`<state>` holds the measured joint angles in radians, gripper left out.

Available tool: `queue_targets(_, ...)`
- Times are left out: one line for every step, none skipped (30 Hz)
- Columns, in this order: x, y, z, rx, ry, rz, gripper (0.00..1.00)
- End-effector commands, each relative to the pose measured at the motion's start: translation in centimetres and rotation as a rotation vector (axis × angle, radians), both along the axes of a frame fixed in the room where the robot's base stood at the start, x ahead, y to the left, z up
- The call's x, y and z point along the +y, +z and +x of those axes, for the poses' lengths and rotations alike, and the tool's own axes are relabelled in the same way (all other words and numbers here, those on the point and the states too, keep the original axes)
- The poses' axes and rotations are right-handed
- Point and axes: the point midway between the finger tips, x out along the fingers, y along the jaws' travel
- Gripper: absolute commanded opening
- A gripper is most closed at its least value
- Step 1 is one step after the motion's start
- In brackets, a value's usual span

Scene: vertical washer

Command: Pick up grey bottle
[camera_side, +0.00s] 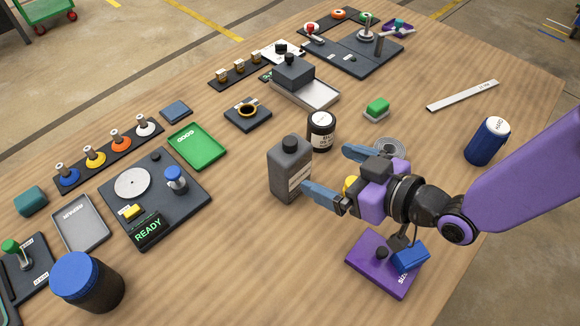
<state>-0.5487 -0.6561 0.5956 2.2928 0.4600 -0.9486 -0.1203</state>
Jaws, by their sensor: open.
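The grey bottle (290,172) stands upright on the wooden table, with a dark cap and a pale label on its right side. My gripper (328,170) is open with blue fingers, just to the right of the bottle and pointing towards it. The nearer fingertip appears close to the bottle's lower right side; I cannot tell whether it touches. The farther fingertip is apart from the bottle, to its upper right. Nothing is seen between the fingers.
A black jar with a white label (321,132) stands close behind the bottle. A purple tray (370,262) with a blue block lies below my gripper. A board marked READY (157,200) lies to the left. Bare table lies in front of the bottle.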

Motion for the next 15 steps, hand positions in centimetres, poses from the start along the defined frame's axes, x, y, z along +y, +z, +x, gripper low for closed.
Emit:
queue_targets(0.6, -0.4, 0.7, 0.0, -0.002, 0.0, 1.0)
queue_targets(0.9, -0.6, 1.0, 0.001, -0.001, -0.002, 1.0)
queue_targets(1.4, -0.9, 1.4, 0.0, -0.001, -0.001, 1.0)
queue_targets(1.7, -1.1, 1.7, 0.0, -0.001, -0.002, 1.0)
queue_targets(2.0, -1.2, 2.0, 0.0, -0.001, -0.001, 1.0)
queue_targets(2.4, -1.5, 2.4, 0.0, -0.001, -0.001, 1.0)
queue_targets(2.6, -1.6, 2.6, 0.0, -0.001, -0.002, 1.0)
queue_targets(2.9, -1.7, 2.8, 0.0, -0.001, -0.001, 1.0)
queue_targets(3.2, -1.9, 3.1, 0.0, 0.0, -0.001, 1.0)
queue_targets(3.4, -2.0, 3.3, 0.0, 0.0, -0.001, 1.0)
queue_targets(3.5, -2.1, 3.4, 0.0, 0.0, -0.001, 1.0)
queue_targets(3.7, -2.1, 3.6, 0.0, 0.0, -0.001, 1.0)
queue_targets(3.8, -2.2, 3.7, 0.0, 0.0, -0.001, 1.0)
queue_targets(3.8, -2.2, 3.7, 0.0, 0.001, -0.001, 1.0)
queue_targets(3.9, -2.3, 3.8, 0.001, 0.001, -0.002, 1.0)
